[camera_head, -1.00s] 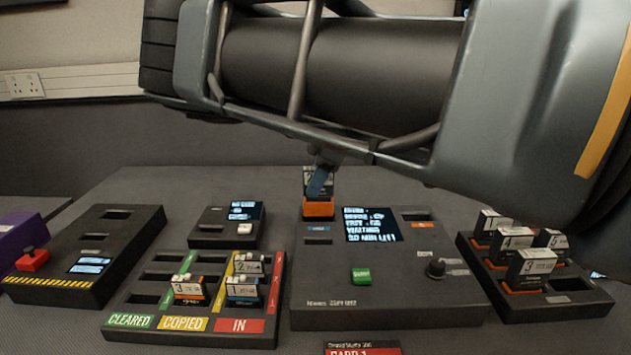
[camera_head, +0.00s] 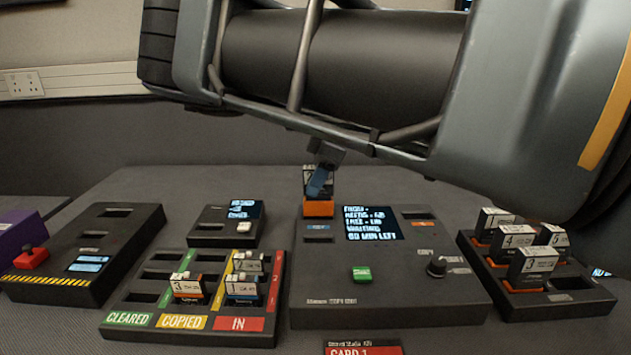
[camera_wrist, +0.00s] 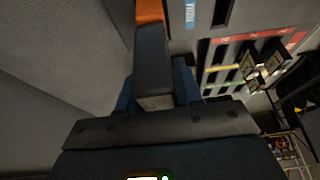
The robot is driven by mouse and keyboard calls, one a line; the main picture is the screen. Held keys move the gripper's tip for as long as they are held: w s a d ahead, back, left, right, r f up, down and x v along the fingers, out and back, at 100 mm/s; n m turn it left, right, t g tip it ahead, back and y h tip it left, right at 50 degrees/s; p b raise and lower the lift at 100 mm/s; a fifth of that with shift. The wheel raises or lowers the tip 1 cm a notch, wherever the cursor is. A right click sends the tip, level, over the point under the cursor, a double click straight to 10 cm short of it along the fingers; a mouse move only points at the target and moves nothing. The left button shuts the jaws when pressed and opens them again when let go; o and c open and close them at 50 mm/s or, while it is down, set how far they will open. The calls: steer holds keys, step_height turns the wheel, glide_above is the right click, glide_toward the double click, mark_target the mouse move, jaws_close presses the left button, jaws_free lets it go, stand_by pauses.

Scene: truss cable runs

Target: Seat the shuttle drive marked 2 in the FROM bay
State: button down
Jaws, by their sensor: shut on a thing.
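My gripper (camera_head: 320,180) is shut on a drive with a white-topped dark body and an orange lower end (camera_head: 318,208). I cannot read its number. It is upright at the back left of the dark copy unit (camera_head: 390,292), above a blue label (camera_head: 318,228). The FROM bay itself is hidden behind the drive, and I cannot tell whether the drive is in it or just above it. In the wrist view the drive's dark body (camera_wrist: 152,50) runs up from between my fingers, with its orange end (camera_wrist: 150,12) beside the unit's blue label.
The unit has a lit screen (camera_head: 371,222), a green button (camera_head: 361,274), a knob (camera_head: 436,267) and an empty slot (camera_head: 418,216) at right. A sorting tray (camera_head: 190,335) holds several drives at left. A rack (camera_head: 560,306) at right holds several more.

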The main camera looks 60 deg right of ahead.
steer(key=shift+f+b, duration=1.85)
steer(key=shift+f, duration=0.2)
stand_by(2.0)
steer(key=shift+c, duration=1.8)
jaws_free()
steer(key=shift+r+p, duration=1.95)
steer(key=shift+r, duration=1.8)
